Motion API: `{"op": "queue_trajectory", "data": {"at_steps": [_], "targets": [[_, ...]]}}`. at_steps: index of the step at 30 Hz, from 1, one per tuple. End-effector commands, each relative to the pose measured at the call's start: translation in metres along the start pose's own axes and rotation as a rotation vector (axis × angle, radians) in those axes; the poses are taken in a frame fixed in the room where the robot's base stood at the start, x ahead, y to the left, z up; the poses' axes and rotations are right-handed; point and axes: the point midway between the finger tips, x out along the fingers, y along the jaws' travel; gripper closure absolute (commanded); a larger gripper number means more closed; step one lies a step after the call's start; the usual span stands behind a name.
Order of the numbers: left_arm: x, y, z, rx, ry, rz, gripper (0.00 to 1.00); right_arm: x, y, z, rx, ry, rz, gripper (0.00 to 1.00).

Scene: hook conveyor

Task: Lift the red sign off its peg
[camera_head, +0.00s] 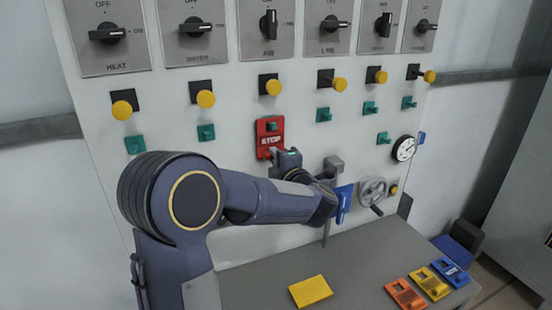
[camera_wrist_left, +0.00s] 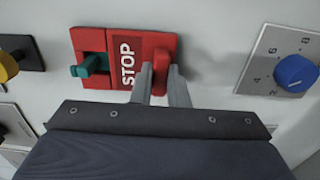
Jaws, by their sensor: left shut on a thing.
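The red sign (camera_head: 264,138) with white STOP lettering is up against the white panel, in the middle of the head view. In the left wrist view the sign (camera_wrist_left: 118,40) shows a teal peg (camera_wrist_left: 90,68) sticking out through its opening at the left end. The peg also shows in the head view (camera_head: 272,126). My left gripper (camera_head: 283,158) is at the sign's lower part. In the left wrist view its fingers (camera_wrist_left: 161,82) are shut on either side of the sign's raised red grip (camera_wrist_left: 162,62). My right gripper is out of view.
Yellow knobs (camera_head: 205,99) and other teal pegs (camera_head: 206,132) stick out of the panel around the sign. A blue sign (camera_head: 343,203) and a handwheel (camera_head: 373,190) are at the lower right. A yellow plate (camera_head: 310,291) and several coloured signs lie on the grey table (camera_head: 355,262).

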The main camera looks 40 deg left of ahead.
Motion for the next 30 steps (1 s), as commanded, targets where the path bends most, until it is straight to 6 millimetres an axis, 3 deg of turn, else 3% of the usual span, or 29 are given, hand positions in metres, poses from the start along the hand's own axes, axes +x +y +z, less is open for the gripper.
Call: {"op": "queue_trajectory", "data": {"at_steps": [30], "targets": [[0.001,0.012,-0.001,-0.001,0.002,0.001,1.0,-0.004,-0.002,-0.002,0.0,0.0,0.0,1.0]]}}
